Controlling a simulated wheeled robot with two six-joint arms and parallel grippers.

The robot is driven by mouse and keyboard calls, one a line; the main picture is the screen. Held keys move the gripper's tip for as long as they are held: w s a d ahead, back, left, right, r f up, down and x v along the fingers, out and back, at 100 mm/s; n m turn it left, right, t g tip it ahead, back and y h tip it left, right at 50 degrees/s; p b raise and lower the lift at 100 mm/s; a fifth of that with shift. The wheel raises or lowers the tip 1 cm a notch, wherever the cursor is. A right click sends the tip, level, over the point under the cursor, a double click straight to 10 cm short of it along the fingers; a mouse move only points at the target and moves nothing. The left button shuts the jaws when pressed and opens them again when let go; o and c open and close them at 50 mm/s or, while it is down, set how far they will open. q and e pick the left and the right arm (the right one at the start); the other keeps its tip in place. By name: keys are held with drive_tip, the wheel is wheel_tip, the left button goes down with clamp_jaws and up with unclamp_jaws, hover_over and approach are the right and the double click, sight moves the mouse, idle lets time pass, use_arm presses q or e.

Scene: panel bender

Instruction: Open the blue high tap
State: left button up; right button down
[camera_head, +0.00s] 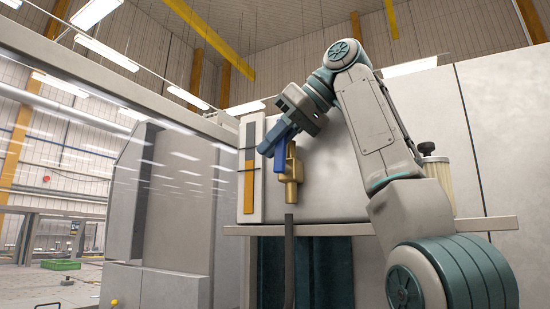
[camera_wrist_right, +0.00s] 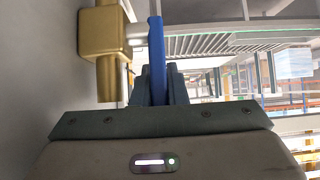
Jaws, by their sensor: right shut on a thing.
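The blue tap handle (camera_head: 279,142) belongs to a brass tap body (camera_head: 291,176) on the grey panel of the machine. My right gripper (camera_head: 283,132) is at the handle, with its fingers on it. In the right wrist view the blue handle (camera_wrist_right: 157,60) stands between the two fingers (camera_wrist_right: 158,85), which are shut on it. The brass body (camera_wrist_right: 102,36) is to the left of the fingers there. In the head view the handle slants, its lower end hanging left of the brass body. My left gripper does not show.
A dark pipe (camera_head: 289,255) runs down below the tap. A ledge (camera_head: 340,228) juts out under the panel. An orange and grey gauge strip (camera_head: 250,180) stands left of the tap. A pale canister (camera_head: 437,180) stands behind my right arm.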

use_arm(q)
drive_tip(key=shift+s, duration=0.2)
use_arm(e)
drive_tip(key=shift+a+g+h, duration=0.1)
drive_tip(key=shift+g+h, duration=0.2)
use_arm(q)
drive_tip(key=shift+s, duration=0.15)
use_arm(e)
drive_tip(key=shift+w+f+h, duration=0.1)
drive_tip(key=shift+f+h, duration=0.1)
drive_tip(key=shift+h, duration=0.1)
drive_tip(key=c, duration=1.4)
unclamp_jaws()
drive_tip(key=shift+c, duration=0.2)
use_arm(q)
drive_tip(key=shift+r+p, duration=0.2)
drive_tip(key=shift+p, duration=0.1)
use_arm(e)
drive_tip(key=shift+r, duration=0.15)
